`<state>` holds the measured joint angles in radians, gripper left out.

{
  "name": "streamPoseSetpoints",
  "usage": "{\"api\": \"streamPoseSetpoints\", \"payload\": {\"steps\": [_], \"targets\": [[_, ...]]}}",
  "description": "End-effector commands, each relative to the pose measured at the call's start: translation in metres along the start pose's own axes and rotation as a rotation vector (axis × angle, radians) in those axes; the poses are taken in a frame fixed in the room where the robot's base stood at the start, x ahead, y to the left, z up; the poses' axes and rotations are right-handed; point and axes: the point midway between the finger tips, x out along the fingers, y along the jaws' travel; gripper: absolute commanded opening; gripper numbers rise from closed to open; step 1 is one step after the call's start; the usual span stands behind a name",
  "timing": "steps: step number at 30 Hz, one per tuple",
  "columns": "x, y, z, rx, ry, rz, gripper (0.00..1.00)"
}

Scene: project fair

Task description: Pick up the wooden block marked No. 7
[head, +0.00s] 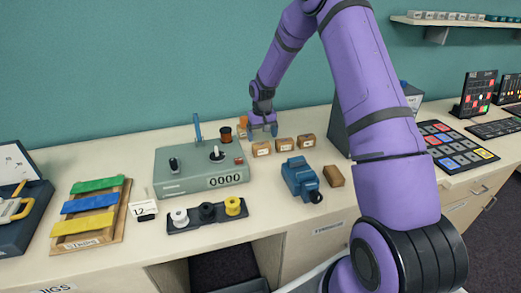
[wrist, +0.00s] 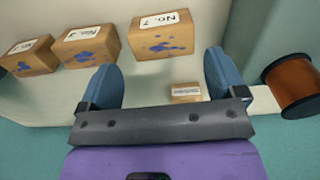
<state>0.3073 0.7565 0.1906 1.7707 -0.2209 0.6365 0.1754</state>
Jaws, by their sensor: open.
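Three wooden blocks with white number labels and blue smudges stand in a row. In the wrist view they are a right block (wrist: 162,37), a middle block (wrist: 86,45) and a left block (wrist: 29,58). In the head view the row runs from a left block (head: 261,149) through a middle block (head: 284,145) to a right block (head: 307,141). My gripper (head: 262,131) is open and empty, behind the left block there. The wrist view shows its blue fingers (wrist: 164,80) apart.
A small labelled piece (wrist: 185,93) shows between the fingers. A copper spool (wrist: 296,86) is beside the gripper. A grey-green counter box (head: 200,176) stands left of the blocks. A blue vise (head: 301,179) and a plain brown block (head: 334,176) are in front. The wall is close behind.

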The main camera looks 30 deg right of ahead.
Motion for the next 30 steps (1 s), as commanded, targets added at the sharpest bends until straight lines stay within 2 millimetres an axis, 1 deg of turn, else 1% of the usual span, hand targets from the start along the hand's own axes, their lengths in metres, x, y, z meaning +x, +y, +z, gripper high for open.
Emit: {"api": "streamPoseSetpoints", "payload": {"steps": [1,8,16,19,24,25,26,27,29,30], "targets": [[0.006,0.000,0.000,0.000,-0.001,0.000,0.89],[0.021,-0.001,0.001,0.001,-0.001,-0.001,0.89],[0.056,-0.004,0.000,0.001,0.000,-0.001,0.89],[0.061,-0.004,0.000,0.000,0.001,0.000,0.89],[0.061,-0.003,0.000,0.000,0.002,0.000,0.89],[0.061,-0.003,0.000,0.000,0.002,0.000,0.85],[0.061,-0.003,0.000,0.000,0.001,0.000,0.78],[0.061,-0.003,0.000,0.000,0.001,0.000,0.69],[0.061,-0.003,0.000,0.000,0.001,0.000,0.55],[0.061,-0.003,0.000,0.001,0.001,0.000,0.53]]}}
